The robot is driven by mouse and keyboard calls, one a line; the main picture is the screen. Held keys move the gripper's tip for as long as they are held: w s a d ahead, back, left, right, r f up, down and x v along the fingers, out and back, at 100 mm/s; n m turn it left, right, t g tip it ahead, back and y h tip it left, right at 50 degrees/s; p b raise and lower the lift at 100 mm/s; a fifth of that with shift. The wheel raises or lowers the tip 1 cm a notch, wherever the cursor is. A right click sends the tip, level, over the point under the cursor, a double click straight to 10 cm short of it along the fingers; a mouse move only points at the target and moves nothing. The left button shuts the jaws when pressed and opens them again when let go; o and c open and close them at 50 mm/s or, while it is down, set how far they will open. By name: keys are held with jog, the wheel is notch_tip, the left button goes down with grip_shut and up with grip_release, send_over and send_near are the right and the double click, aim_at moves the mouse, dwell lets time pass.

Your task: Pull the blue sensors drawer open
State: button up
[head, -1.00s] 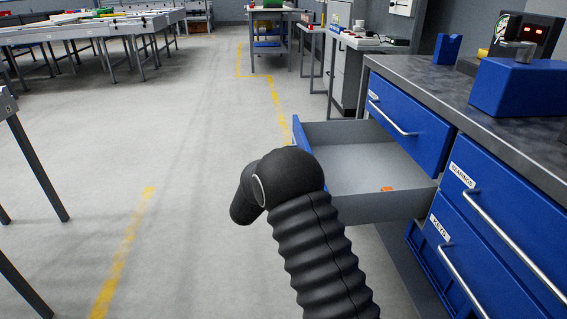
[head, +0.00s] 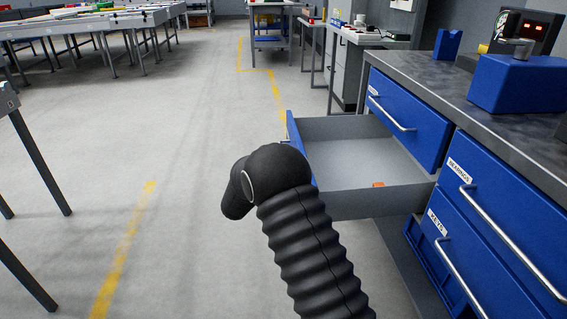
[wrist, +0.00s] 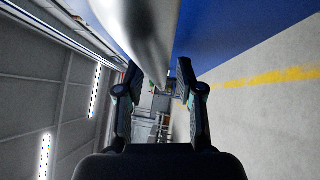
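A blue-fronted drawer with a grey inside (head: 345,153) stands pulled well out of the blue bench in the head view. Its front faces away, so its label cannot be read. A small orange thing (head: 378,184) lies in it. My black arm covers part of the drawer front and hides my gripper in the head view. In the wrist view my gripper (wrist: 158,78) has its fingers close together on either side of a metal bar handle (wrist: 145,38). The blue drawer front (wrist: 215,28) is beside the right finger.
Closed drawers labelled bearings (head: 505,225) and keys (head: 470,265) are at the near right. Clear floor (head: 190,170) with a yellow line lies left of the drawer. Tables (head: 85,30) stand farther off.

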jog(key=shift+s+a, duration=0.1)
jog(key=v, duration=1.1)
jog(key=shift+s+a, duration=0.25)
